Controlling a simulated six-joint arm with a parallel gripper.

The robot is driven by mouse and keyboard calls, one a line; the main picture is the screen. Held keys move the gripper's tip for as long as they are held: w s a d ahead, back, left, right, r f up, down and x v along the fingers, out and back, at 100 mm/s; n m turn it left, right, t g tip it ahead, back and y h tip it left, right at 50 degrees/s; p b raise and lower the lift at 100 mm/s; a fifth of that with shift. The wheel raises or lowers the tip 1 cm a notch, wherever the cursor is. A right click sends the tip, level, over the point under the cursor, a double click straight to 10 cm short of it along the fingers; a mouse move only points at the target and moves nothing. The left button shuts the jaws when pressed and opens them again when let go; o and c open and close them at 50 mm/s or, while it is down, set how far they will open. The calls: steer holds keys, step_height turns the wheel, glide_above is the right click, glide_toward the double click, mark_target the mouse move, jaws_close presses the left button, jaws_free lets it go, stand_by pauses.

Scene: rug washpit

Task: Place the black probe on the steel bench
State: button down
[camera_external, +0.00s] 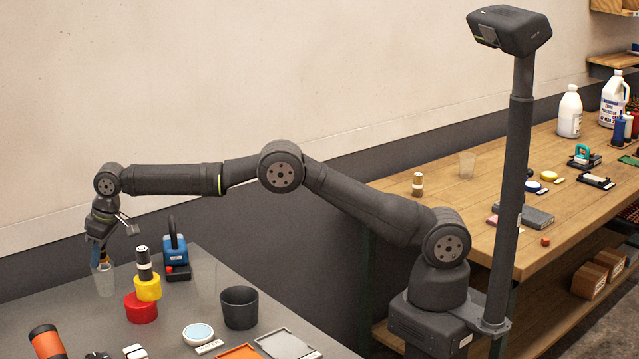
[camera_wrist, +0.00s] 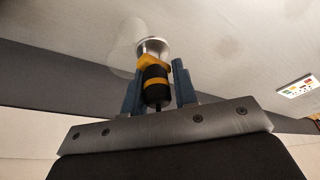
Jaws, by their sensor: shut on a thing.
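In the wrist view, my gripper (camera_wrist: 158,72) is shut on a black cylinder with yellow bands, which appears to be the black probe (camera_wrist: 154,90). A pale round end (camera_wrist: 152,46) and a clear cup (camera_wrist: 124,47) lie beyond it. In the external view, my gripper (camera_external: 99,254) points down at the far left, just above or at the clear cup (camera_external: 105,282) on the grey steel bench (camera_external: 215,268). The held probe is mostly hidden there, and I cannot tell whether it is inside or behind the cup.
Right of the cup stand a red piece (camera_external: 141,308), a yellow piece (camera_external: 148,288) with a black-and-white cylinder (camera_external: 144,263), and a blue-black device (camera_external: 176,250). Nearer are a black cup (camera_external: 239,308) and white dish (camera_external: 197,334). Bare bench lies between them.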

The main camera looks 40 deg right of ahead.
steer(key=n, duration=0.1)
glide_above(91, 318)
steer(key=d, duration=0.2)
steer(key=f, duration=0.1)
steer(key=shift+r+n, duration=0.5)
steer(key=shift+r, duration=0.35)
steer(key=shift+g+y, duration=0.3)
steer(key=shift+y, duration=0.1)
steer(key=f, duration=1)
steer(key=shift+s+a, duration=0.4)
steer(key=c, duration=1.2)
jaws_free()
steer(key=shift+f, duration=0.15)
steer(key=shift+o, duration=0.3)
